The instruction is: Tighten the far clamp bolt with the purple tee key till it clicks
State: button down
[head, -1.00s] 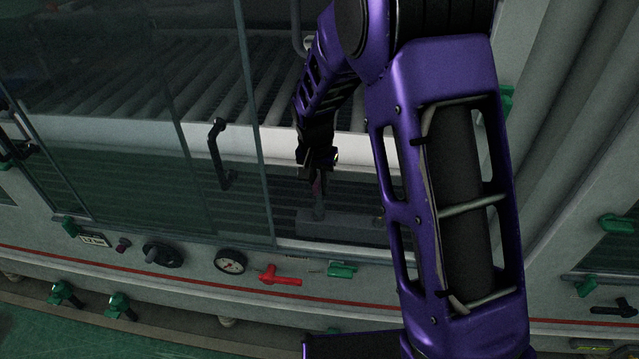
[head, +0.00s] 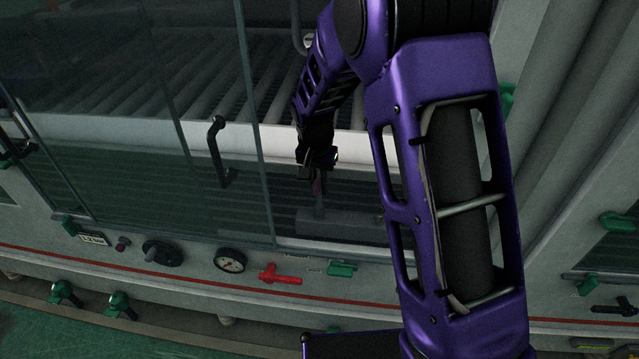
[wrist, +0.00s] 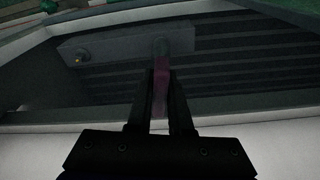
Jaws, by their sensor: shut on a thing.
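My gripper (head: 316,168) is shut on the purple tee key (wrist: 161,82), inside the open part of the machine front. In the wrist view the key runs between my two dark fingers (wrist: 160,92) to the right end of a grey clamp block (wrist: 115,46). The key's far end meets a round bolt or socket there; I cannot tell whether it is fully seated. In the head view the block (head: 345,224) lies below my gripper, partly hidden by my arm.
A glass door (head: 120,120) with a black handle (head: 219,152) stands left of my gripper. A pale rail (head: 275,143) and rollers (head: 200,70) lie behind. A gauge (head: 230,260), a red valve handle (head: 280,275) and green latches (head: 342,269) line the lower panel.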

jog(key=shift+f+b, duration=0.55)
jog(key=shift+f, duration=0.2)
jog(key=c, duration=1.3)
grip_release()
grip_shut()
